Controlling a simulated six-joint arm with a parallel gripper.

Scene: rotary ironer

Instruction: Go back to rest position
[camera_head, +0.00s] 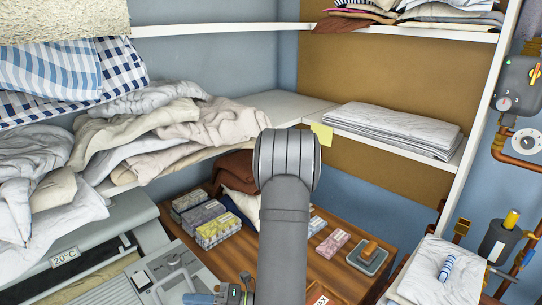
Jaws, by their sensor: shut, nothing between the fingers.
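My grey arm (285,215) rises from the bottom edge near the middle of the head camera view. Its rounded joint (287,160) is at the top, in front of the shelf corner. My gripper cannot be made out; it is either behind the arm or out of the picture. No held thing shows.
The rotary ironer (110,235) with its control panel (170,275) is at lower left. Crumpled linen (150,130) lies above it. A wooden surface (335,275) holds small packs and a stamp-like block. Folded sheets (395,128) lie on the right shelf; pipes and gauges line the right wall.

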